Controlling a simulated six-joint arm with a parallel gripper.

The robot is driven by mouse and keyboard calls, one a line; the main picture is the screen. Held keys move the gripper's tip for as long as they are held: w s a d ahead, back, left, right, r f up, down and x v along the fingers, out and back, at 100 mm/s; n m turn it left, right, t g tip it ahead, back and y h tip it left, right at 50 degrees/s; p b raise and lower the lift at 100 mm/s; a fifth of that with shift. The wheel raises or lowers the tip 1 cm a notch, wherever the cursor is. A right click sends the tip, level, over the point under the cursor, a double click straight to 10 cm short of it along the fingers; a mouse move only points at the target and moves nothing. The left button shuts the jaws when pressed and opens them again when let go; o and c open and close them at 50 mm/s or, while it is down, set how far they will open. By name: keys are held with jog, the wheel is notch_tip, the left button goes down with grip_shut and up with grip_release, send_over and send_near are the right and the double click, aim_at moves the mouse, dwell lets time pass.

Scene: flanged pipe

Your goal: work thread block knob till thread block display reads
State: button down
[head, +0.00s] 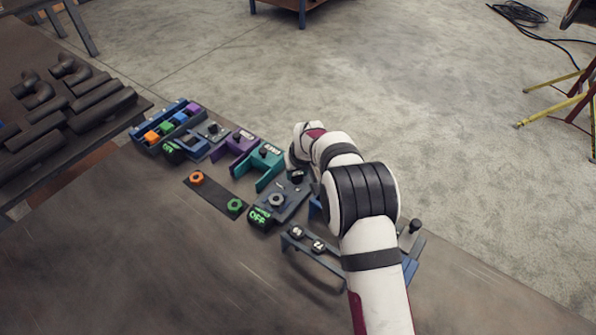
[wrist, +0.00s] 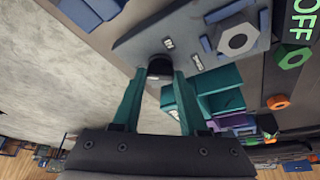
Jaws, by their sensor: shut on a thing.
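The thread block (head: 285,196) is a dark grey plate carrying a pale hex nut (wrist: 237,41), which sits against a blue part in the wrist view. Its black display (head: 261,217) reads OFF in green letters, also partly seen at the right edge of the wrist view (wrist: 298,40). The thread block's black knob (wrist: 160,67) stands near the plate's far end, by small white labels. My gripper (wrist: 159,76) has its two teal fingers shut on the knob, one on each side. In the head view my arm hides most of the gripper.
Left of the block lie a dark strip with an orange nut (head: 197,178) and a green nut (head: 235,206), teal (head: 268,153) and purple (head: 238,140) fixtures, and a blue rack of coloured blocks. A blue-grey frame (head: 318,257) stands in front. The bench's front left is clear.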

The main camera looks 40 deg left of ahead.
jog(key=m+h, duration=0.1)
jog(key=m, duration=0.2)
jog(key=m+t, duration=0.1)
jog(key=m, duration=0.1)
jog(key=shift+s+a+m+h, duration=0.1)
jog(key=shift+a+m+h, duration=0.05)
jog(key=shift+m+h, duration=0.25)
dwell(0.4)
jog(key=shift+c, duration=2.2)
grip_release()
jog(key=shift+r, duration=0.1)
jog(key=v, duration=1.5)
jog(key=shift+s+r, duration=0.2)
jog(key=shift+s, duration=0.15)
